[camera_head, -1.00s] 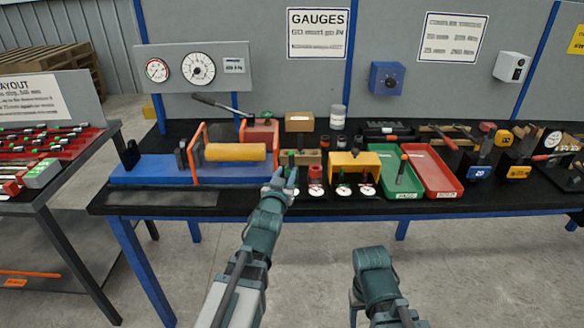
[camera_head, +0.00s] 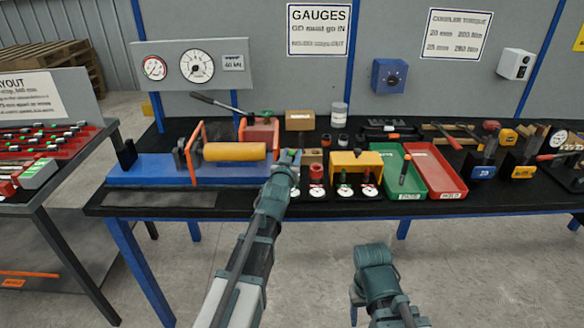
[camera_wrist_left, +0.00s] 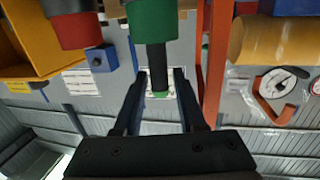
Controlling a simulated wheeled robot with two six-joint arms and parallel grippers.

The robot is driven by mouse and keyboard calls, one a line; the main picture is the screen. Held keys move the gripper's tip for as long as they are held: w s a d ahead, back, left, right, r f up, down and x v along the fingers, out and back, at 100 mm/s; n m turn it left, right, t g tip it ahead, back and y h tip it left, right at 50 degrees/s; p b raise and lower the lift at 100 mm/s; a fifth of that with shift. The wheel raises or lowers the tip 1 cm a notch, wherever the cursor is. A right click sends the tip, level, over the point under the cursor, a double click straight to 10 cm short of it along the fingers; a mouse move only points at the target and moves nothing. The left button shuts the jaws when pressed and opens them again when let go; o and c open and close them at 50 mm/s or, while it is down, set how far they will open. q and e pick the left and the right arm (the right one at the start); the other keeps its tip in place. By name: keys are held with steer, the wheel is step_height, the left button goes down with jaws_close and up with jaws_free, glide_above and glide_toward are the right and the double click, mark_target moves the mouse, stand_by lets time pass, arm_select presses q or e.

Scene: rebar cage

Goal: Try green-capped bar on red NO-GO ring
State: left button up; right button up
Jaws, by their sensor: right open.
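The green-capped bar shows in the left wrist view as a dark bar (camera_wrist_left: 154,68) with a small green end. It runs out of a green ring (camera_wrist_left: 151,20); that view is upside down. My left gripper (camera_head: 291,158) is at the gauge row, and its fingers (camera_wrist_left: 162,76) flank the bar with a visible gap. It hides the green ring in the head view. The red ring (camera_head: 316,170) stands just to its right, beside the green ring in the wrist view (camera_wrist_left: 76,28). My right gripper (camera_head: 356,302) is open and empty, low in front of the bench.
A yellow block stand (camera_head: 356,160) is right of the red ring. Green (camera_head: 408,188) and red (camera_head: 440,180) trays lie further right. The blue bender base (camera_head: 140,170) with its orange frame and yellow roller (camera_head: 235,151) is close on the left.

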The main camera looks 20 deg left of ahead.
arm_select(q)
steer(key=shift+s, duration=0.1)
jaws_close()
stand_by(1.3)
